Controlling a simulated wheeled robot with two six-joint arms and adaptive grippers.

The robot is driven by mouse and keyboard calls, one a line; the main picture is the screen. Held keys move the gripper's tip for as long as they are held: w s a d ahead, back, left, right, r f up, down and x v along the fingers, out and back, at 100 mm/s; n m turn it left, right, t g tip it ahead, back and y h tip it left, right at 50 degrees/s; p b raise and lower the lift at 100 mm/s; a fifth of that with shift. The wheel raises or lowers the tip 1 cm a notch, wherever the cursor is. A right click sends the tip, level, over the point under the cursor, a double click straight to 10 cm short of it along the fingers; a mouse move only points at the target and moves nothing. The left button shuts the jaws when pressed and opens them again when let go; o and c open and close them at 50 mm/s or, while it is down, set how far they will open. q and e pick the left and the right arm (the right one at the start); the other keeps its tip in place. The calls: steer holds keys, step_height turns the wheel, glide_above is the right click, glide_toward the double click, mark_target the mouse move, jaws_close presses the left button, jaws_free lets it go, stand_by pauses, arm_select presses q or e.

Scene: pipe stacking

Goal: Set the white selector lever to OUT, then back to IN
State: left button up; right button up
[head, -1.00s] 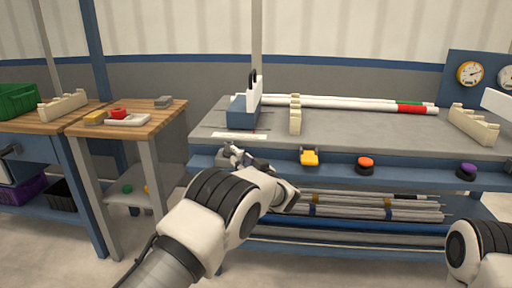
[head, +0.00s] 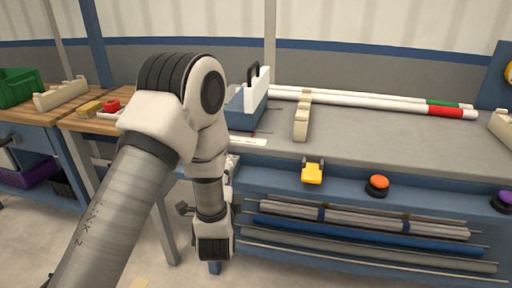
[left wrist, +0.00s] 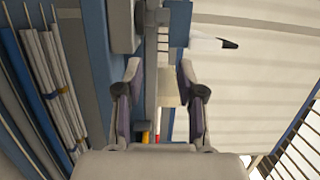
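A white upright piece (head: 264,78) with a black handle (head: 252,76) stands on a blue block (head: 246,110) at the table's left end. It looks like the selector lever, but I cannot read IN or OUT. In the left wrist view, a white piece with a black tip (left wrist: 207,43) shows beyond the fingers. My left gripper (left wrist: 158,78) is open, its two fingers apart with nothing held between them. In the head view, my left arm covers much of the table's left end and largely hides that gripper. My right gripper is out of view.
A beige notched rest (head: 302,120) and white pipes (head: 365,103) lie on the grey table. A yellow part (head: 312,173), an orange button (head: 377,184) and a purple button (head: 502,200) line the front edge. Grey pipes (head: 370,222) fill the rack below.

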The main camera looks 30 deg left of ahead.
arm_select(q)
steer(key=x, duration=0.6)
steer(key=shift+w+a+r, duration=0.2)
steer(key=shift+w+a, duration=0.05)
steer(key=shift+w, duration=0.1)
jaws_close()
